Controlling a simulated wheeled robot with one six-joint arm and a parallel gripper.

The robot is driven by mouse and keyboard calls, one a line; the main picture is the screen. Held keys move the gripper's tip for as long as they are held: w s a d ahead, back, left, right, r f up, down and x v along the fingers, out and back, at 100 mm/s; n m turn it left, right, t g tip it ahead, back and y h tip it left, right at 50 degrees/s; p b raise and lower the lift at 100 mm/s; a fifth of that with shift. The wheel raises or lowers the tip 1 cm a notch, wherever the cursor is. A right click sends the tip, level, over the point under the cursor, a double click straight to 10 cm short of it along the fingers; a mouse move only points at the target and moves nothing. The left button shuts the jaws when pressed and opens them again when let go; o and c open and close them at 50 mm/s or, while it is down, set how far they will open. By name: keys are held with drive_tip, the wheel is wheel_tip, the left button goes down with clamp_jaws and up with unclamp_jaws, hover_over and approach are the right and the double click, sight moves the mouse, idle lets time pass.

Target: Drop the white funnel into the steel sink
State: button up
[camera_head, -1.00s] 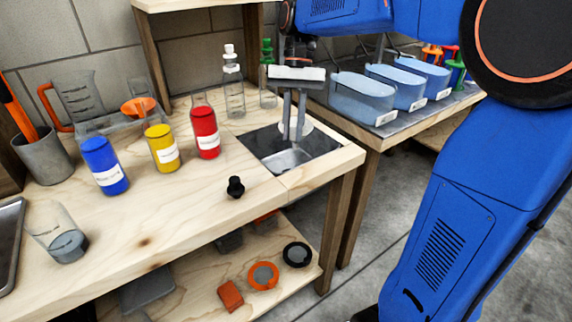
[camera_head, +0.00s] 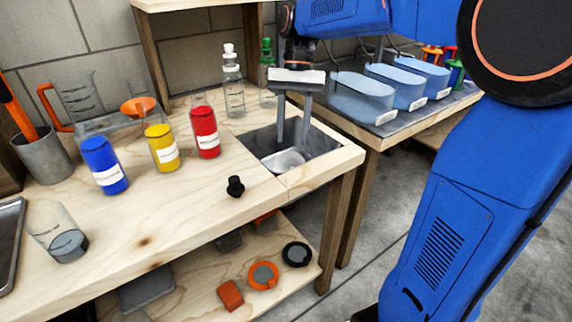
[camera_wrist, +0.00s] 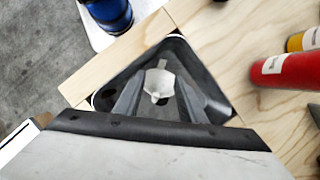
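The white funnel (camera_head: 288,160) lies low inside the steel sink (camera_head: 325,143), in its front part. In the wrist view the funnel (camera_wrist: 158,84) shows below and between my fingers, with its narrow stem pointing up in the picture. The sink (camera_wrist: 195,62) surrounds it there. My gripper (camera_head: 293,147) is over the sink with its two grey fingers spread apart and nothing between them. The gripper also shows in the wrist view (camera_wrist: 157,103), open. The funnel appears apart from both fingers. Part of the sink is hidden behind the fingers.
Red (camera_head: 206,132), yellow (camera_head: 162,148) and blue (camera_head: 104,165) bottles stand left of the sink. A black stopper (camera_head: 235,187) sits in front. Clear bottle (camera_head: 232,82) stands behind. Blue bins (camera_head: 362,97) stand on the right table.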

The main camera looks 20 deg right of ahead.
drive_tip(key=v, duration=1.7)
drive_tip(key=s+d+f+n+t+h, duration=0.1)
drive_tip(key=s+d+f+n+t, duration=0.1)
drive_tip(key=s+f, duration=1)
drive_tip(key=s+d+f+n+t+h, duration=0.1)
drive_tip(key=s+d+f+n+t, duration=0.2)
drive_tip(key=s+f, duration=1)
drive_tip(key=d+t, duration=0.1)
drive_tip(key=t, duration=0.2)
drive_tip(key=shift+s+f+t, duration=0.15)
drive_tip(key=shift+s+t, duration=0.2)
drive_tip(key=shift+t, duration=0.05)
